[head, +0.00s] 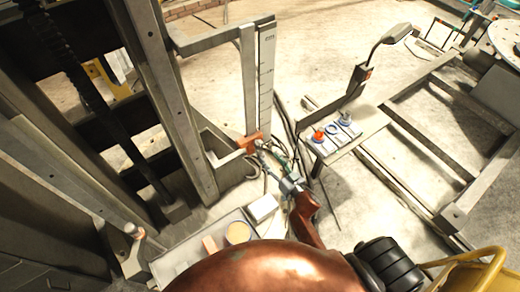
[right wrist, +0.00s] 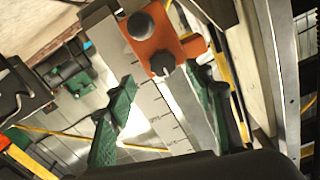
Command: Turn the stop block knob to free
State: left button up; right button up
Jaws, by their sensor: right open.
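The orange stop block (head: 249,141) sits low on the upright scale post (head: 266,80) in the head view. In the right wrist view the stop block (right wrist: 150,47) carries a round dark knob (right wrist: 140,25) and a second dark knob (right wrist: 162,63) nearer to me. I cannot tell which setting either shows. My right gripper (head: 268,152) is just right of the block, pointing at it. In the right wrist view its green fingers (right wrist: 162,92) are spread apart with nothing between them, short of the nearer knob. My left gripper is not in view.
A control panel (head: 331,135) with a red button and a lamp arm (head: 373,65) stands to the right. A tray (head: 190,250) with a round tin (head: 237,233) and a white box (head: 262,207) lies below the block. Cables hang near my right gripper. Tall steel columns (head: 165,90) stand left.

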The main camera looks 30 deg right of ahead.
aim_at(260, 147)
jog(key=w, duration=0.5)
jog(key=w+a+b, duration=0.1)
jog(key=w, duration=0.1)
jog(key=shift+w+a+r, duration=0.1)
jog(key=shift+w+r, duration=0.15)
jog(key=shift+w, duration=0.15)
jog(key=c, duration=1.1)
